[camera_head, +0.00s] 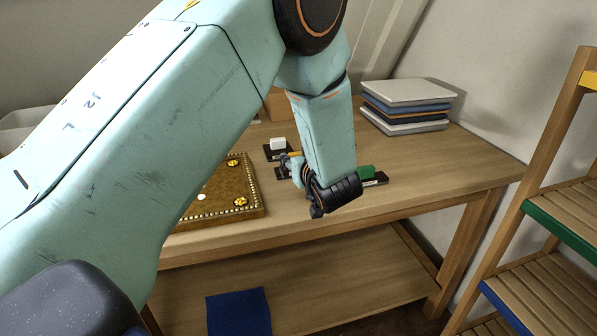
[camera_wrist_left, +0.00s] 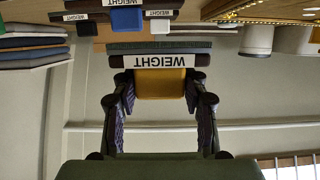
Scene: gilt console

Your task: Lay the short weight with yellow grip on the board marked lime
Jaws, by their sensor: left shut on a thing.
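My left gripper (camera_wrist_left: 160,88) is shut on the yellow grip of a dark weight (camera_wrist_left: 125,61) with a white WEIGHT label. The grip (camera_wrist_left: 160,83) sits between the two fingers. In the head view the left gripper (camera_head: 308,180) is over the table's front part, partly hidden by its own arm, and only a scrap of yellow (camera_head: 294,154) shows beside it. I cannot make out a lime marking on any board. My right gripper is not in view.
A weight with a green grip (camera_head: 367,173) and one with a white grip (camera_head: 277,144) lie on the table (camera_head: 440,185). A gilt-edged board (camera_head: 222,195) is at left, stacked slabs (camera_head: 407,92) at back right. A slatted rack (camera_head: 568,215) with coloured edges stands right.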

